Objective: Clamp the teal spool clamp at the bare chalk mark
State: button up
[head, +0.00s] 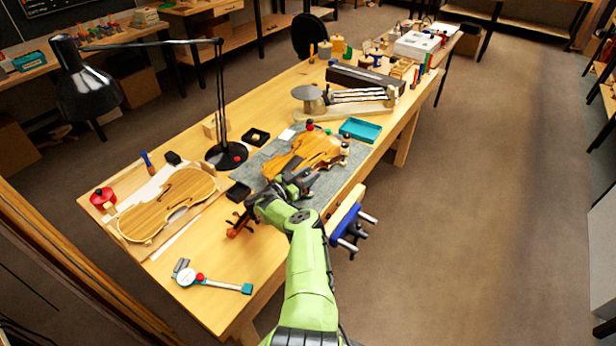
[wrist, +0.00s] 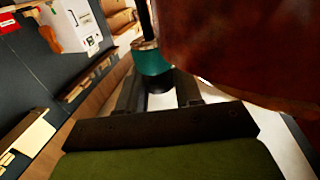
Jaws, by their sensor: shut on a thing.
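My gripper (head: 298,184) is at the near edge of the violin body (head: 300,152), which lies on a grey mat (head: 258,163). In the wrist view my gripper (wrist: 160,92) is shut on the teal spool clamp (wrist: 151,60), a teal cylinder with a dark post and dark lower end. The clamp is close beside the reddish-brown violin body (wrist: 240,50); I cannot tell whether they touch. In the head view the clamp is hidden by my gripper. A small white patch shows at the violin's lower edge in the wrist view; I cannot tell whether it is the chalk mark.
Spool clamps with red (head: 310,126) and dark (head: 345,147) ends stand at the violin's far edge. A teal tray (head: 360,130) lies behind. A lamp (head: 226,154) and another violin body (head: 168,203) are left. A blue vise (head: 346,225) juts from the bench's right edge.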

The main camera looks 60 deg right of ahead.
aim_at(308, 175)
dwell(0.4)
jog(key=o, duration=1)
jog(key=shift+r, duration=0.1)
notch_tip(308, 175, up, 10)
jog(key=p, duration=0.2)
jog(key=shift+p, duration=0.4)
